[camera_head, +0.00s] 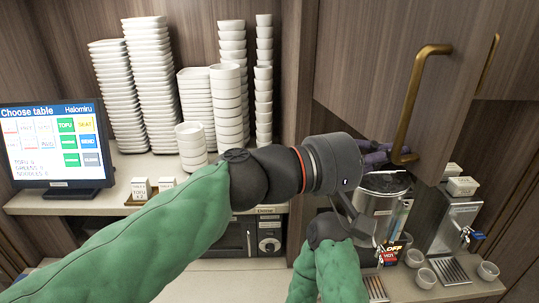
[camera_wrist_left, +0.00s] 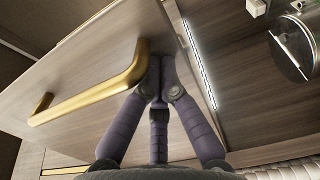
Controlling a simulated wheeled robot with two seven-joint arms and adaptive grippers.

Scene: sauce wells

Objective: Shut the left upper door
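The left upper door (camera_head: 375,75) is a wood-grain panel with a gold handle (camera_head: 411,100) near its right side. It stands open, its handle side swung out toward me. The door (camera_wrist_left: 105,55) and its handle (camera_wrist_left: 90,101) also show in the left wrist view. My left gripper (camera_head: 377,154) is by the handle's lower end. In the left wrist view my left gripper (camera_wrist_left: 158,62) has its purple fingers drawn together, beside the handle's end and close to the door; nothing shows between them. Whether they touch the door I cannot tell. My right gripper does not show.
Another gold handle (camera_head: 488,60) is further right. Below the door stand a metal pot (camera_head: 379,192), a dispenser (camera_head: 452,222) and small cups (camera_head: 426,278). Stacked white dishes (camera_head: 148,80) and an order screen (camera_head: 57,145) are at left.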

